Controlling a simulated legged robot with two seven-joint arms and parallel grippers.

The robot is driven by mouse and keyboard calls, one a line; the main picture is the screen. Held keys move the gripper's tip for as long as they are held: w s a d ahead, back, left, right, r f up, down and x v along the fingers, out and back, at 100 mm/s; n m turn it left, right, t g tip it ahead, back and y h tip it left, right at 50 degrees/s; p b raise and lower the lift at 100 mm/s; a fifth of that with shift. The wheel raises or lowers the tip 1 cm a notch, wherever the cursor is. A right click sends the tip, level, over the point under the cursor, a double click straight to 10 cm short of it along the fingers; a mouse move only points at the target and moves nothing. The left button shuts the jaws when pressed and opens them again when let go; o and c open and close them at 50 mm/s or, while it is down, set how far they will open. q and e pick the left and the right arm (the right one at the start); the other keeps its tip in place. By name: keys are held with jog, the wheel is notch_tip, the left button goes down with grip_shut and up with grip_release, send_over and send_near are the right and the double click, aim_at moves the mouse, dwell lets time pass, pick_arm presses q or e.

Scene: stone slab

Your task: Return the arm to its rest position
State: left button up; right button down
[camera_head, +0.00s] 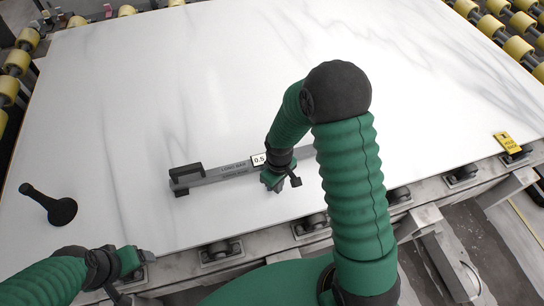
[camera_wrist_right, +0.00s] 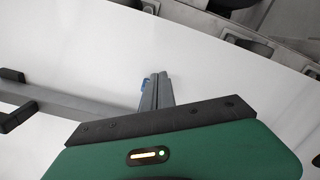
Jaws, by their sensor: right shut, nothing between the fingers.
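My right arm reaches over the white stone slab (camera_head: 420,80). Its gripper (camera_head: 272,184) is just in front of a grey bar (camera_head: 232,171) that lies on the slab. In the right wrist view the two fingers (camera_wrist_right: 156,88) are shut together and empty, with the slab behind them. The bar (camera_wrist_right: 75,104) shows there to the left, apart from the fingertips. Part of the bar is hidden behind my right arm in the head view. My left gripper (camera_head: 143,257) is low at the left, by the slab's front edge; its jaws are too small to read.
The bar has a black handle (camera_head: 187,177) and a 0.5 label (camera_head: 258,160). A yellow tag (camera_head: 507,142) is at the right edge. Yellow rollers (camera_head: 518,48) flank the slab.

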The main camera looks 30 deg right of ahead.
pick_arm(q)
jog(key=p+v, duration=0.1)
jog(key=v, duration=0.1)
jog(key=shift+a+r+p, duration=0.1)
jog(key=shift+r+p, duration=0.2)
jog(key=shift+p, duration=0.1)
pick_arm(e)
notch_tip(320, 180, up, 3)
jog(key=shift+s+a+f, duration=0.1)
jog(key=shift+s, duration=0.05)
notch_tip(320, 180, down, 4)
jog(key=b, duration=0.4)
jog(key=shift+f, duration=0.1)
pick_arm(q)
jog(key=shift+s+p+x, duration=0.2)
jog(key=shift+p+x, duration=0.15)
jog(key=shift+x, duration=1.3)
pick_arm(e)
jog(key=s+a+r+m+t, duration=0.1)
jog(key=s+a+r, duration=0.1)
jog(key=r, duration=0.5)
jog(key=s+a+r+m+t, duration=0.1)
jog(key=s+a+r+m, duration=0.1)
jog(key=r, duration=0.4)
jog(key=shift+s+a+r+t, duration=0.35)
jog(key=shift+s+a, duration=0.2)
jog(key=shift+s, duration=0.65)
